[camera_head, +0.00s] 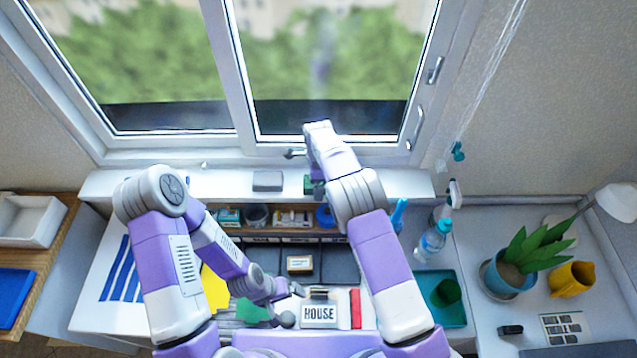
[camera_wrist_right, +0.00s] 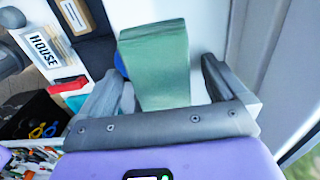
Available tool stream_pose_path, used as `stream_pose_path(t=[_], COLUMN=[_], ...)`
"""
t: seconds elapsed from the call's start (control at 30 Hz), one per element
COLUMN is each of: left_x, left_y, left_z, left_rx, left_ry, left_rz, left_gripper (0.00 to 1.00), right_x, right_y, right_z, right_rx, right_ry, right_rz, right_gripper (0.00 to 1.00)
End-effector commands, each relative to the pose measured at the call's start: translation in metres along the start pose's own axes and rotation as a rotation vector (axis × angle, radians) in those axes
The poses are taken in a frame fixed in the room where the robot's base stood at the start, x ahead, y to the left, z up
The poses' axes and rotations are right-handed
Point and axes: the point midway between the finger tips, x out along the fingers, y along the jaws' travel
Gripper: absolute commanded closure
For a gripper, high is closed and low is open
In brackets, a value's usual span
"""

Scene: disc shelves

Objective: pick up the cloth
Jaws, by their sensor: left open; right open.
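A green, block-like piece, possibly the folded cloth, lies on the white window sill. In the right wrist view the green piece (camera_wrist_right: 158,62) stands between the fingers of my right gripper (camera_wrist_right: 158,85). The fingers are apart, with a gap visible at its right side; contact on the left is unclear. In the head view only a small part of the green piece (camera_head: 308,184) shows beside my right wrist, which hides most of that gripper. My left gripper (camera_head: 291,305) is open and empty, low over the desk beside the HOUSE sign (camera_head: 319,315).
A grey block (camera_head: 267,181) lies on the sill, left of the green piece. The window frame (camera_head: 240,80) rises close behind. A spray bottle (camera_head: 432,242), a teal tray (camera_head: 455,314) and a potted plant (camera_head: 508,272) stand to the right.

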Motion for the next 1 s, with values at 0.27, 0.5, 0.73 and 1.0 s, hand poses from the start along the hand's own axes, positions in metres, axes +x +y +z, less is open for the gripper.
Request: stream_pose_path(t=[0.27,0.5,0.73,1.0], left_x=[0.0,0.0,0.0,0.003], left_y=[0.0,0.0,0.0,-0.001], left_z=[0.0,0.0,0.0,0.0], left_rx=[0.0,0.0,0.0,0.0], left_ry=[0.0,0.0,0.0,0.0], left_rz=[0.0,0.0,0.0,0.0], left_gripper=[0.02,0.02,0.02,0.02], right_x=[0.001,0.001,0.0,-0.029], right_y=[0.0,0.0,0.0,-0.001], right_z=[0.0,0.0,0.0,0.0], right_rx=[0.0,0.0,0.0,0.0], right_ry=[0.0,0.0,0.0,-0.002], right_rz=[0.0,0.0,0.0,-0.005], right_gripper=[0.12,0.49,0.61,0.61])
